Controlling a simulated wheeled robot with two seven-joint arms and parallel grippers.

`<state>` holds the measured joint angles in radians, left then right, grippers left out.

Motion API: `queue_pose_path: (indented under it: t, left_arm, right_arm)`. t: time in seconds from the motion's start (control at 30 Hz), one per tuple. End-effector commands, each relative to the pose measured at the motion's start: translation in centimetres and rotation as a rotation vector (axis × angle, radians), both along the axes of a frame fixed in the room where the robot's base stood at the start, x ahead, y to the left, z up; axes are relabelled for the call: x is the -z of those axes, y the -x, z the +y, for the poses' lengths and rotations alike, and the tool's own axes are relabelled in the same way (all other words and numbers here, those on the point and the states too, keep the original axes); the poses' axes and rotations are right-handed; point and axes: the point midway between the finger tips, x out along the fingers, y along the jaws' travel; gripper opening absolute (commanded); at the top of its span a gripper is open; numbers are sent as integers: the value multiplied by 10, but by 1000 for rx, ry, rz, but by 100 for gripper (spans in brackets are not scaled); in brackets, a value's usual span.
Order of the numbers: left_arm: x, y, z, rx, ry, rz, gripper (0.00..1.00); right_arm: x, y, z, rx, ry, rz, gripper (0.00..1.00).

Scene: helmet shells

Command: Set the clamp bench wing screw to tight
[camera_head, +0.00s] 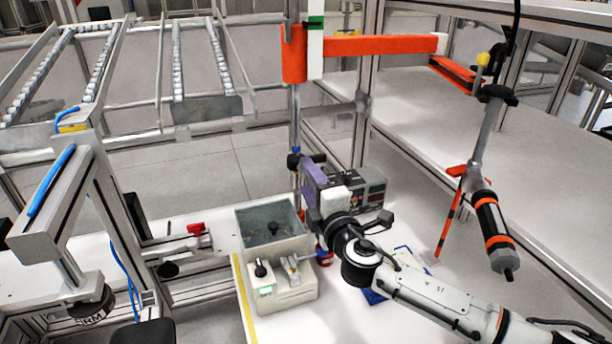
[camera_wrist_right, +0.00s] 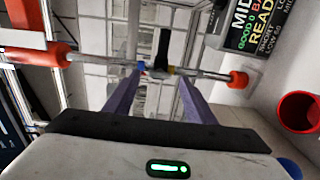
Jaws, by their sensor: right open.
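My right gripper (camera_head: 312,172) has purple fingers and is beside the upright metal pole (camera_head: 295,122) in the head view. In the right wrist view its two fingers (camera_wrist_right: 158,88) are spread, with nothing held between them. A small black and blue fitting (camera_head: 293,160) sits on the pole near the fingertips. It also shows in the right wrist view (camera_wrist_right: 160,52), between and beyond the fingertips. It may be the wing screw, but it is too small to tell its shape or setting. My left gripper is not in view.
A grey box fixture (camera_head: 252,223) with a black knob stands on the white table, left of my right arm. A display unit (camera_head: 374,190) is close behind the gripper. An orange arm (camera_head: 380,45) extends above, with a hanging tool (camera_head: 491,225) at right. A metal frame stands left.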

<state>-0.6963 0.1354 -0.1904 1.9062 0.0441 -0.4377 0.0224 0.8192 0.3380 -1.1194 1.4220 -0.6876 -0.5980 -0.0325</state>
Motion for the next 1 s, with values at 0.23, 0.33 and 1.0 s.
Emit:
queue_pose_path:
  t: [0.23,0.33,1.0]
  left_arm:
    - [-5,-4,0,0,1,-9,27]
    - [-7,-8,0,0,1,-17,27]
    - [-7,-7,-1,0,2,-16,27]
  right_arm:
    - [-1,-17,6,-1,0,0,50]
    - [0,-19,7,-1,0,0,50]
    - [0,-19,6,0,8,-2,9]
